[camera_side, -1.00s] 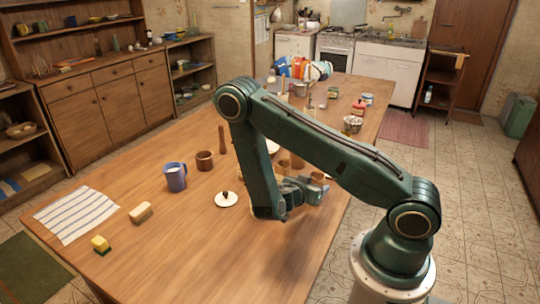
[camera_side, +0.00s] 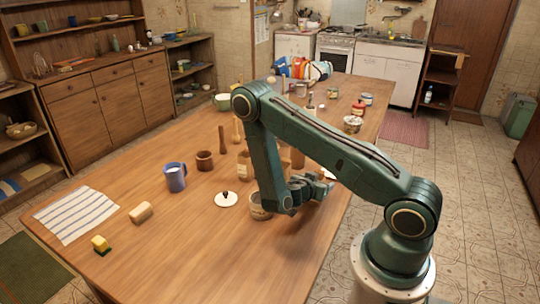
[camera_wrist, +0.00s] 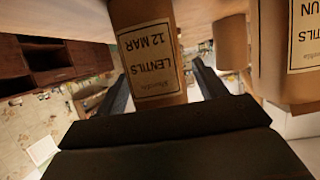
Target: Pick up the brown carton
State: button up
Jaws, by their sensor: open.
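In the wrist view, which is upside down, a brown carton (camera_wrist: 150,55) with a cream label reading LENTILS 12 MAR stands in the gap between the two dark fingers of my gripper (camera_wrist: 160,84). The fingers are apart, with a gap on each side of the carton, so I am not holding it. A second brown package (camera_wrist: 287,60) with a cream label is at the right. In the side view my gripper (camera_side: 322,183) is low over the table's right part. Brown packages (camera_side: 298,158) show behind the arm, partly hidden; I cannot tell there which is the lentils one.
A pot (camera_side: 260,207) stands close to the forearm's lower end. A white lid (camera_side: 226,200), a blue mug (camera_side: 176,178), a brown cup (camera_side: 205,160) and a tall wooden mill (camera_side: 222,140) are to the left.

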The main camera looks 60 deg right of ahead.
jog(key=shift+d+f, duration=0.1)
jog(key=shift+d, duration=0.2)
jog(key=shift+c, duration=0.2)
jog(key=c, duration=1)
